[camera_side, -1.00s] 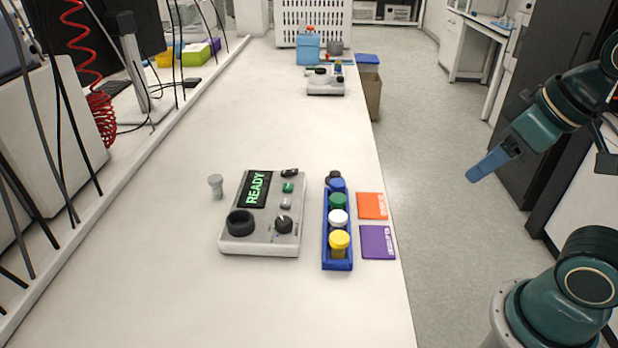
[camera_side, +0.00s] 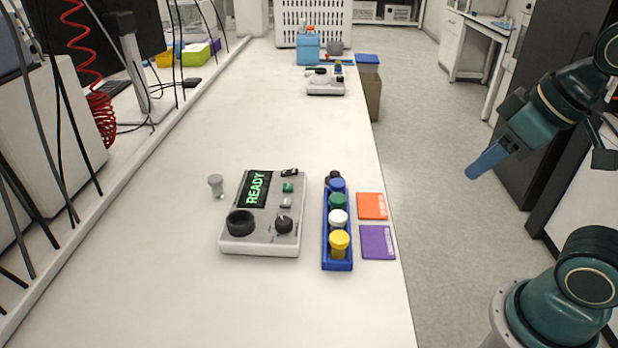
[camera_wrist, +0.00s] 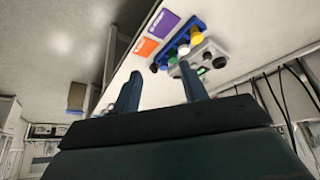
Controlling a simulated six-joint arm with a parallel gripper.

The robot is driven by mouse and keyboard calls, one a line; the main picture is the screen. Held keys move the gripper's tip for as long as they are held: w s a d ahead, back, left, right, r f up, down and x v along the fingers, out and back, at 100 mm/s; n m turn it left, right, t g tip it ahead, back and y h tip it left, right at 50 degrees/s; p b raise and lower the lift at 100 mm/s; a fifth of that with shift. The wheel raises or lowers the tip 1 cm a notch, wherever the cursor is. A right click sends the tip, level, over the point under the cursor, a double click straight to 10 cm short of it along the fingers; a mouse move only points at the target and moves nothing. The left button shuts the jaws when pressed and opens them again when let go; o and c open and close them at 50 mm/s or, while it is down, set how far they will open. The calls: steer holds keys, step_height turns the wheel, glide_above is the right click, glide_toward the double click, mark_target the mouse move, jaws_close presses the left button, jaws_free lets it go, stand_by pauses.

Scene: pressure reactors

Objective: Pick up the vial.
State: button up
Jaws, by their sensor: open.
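A small vial with a pale grey cap (camera_side: 216,186) stands alone on the white bench, left of the grey reactor unit (camera_side: 232,246), whose screen reads READY. A blue rack (camera_side: 338,265) right of the unit holds several capped vials in a row: yellow (camera_side: 340,240), white (camera_side: 338,217), green (camera_side: 338,201), blue (camera_side: 338,185) and a dark one at the far end. My gripper (camera_side: 487,162) is well right of the bench, above the floor and apart from all of these. In the wrist view, my gripper (camera_wrist: 159,72) has its two fingers spread with nothing between them.
An orange card (camera_side: 372,206) and a purple card (camera_side: 378,242) lie right of the rack near the bench edge. A second unit (camera_side: 325,88) and a blue container (camera_side: 308,49) stand far back. Cables hang at the left. The bench between is clear.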

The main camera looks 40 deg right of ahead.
steer(key=w+a+f+n+g, duration=0.1)
steer(key=w+a+n+g, duration=0.1)
steer(key=w+n, duration=0.25)
steer(key=w+a+f+n+g, duration=0.1)
steer(key=w+a+n, duration=0.2)
steer(key=w, duration=0.3)
steer(key=n+g, duration=0.2)
steer(key=n, duration=0.4)
glide_above(339, 237)
step_height(339, 237, down, 7)
steer(key=shift+w+a+f, duration=0.1)
steer(key=shift+f, duration=0.2)
steer(key=shift+f, duration=4.3)
steer(key=shift+f, duration=0.15)
steer(key=shift+f, duration=2.45)
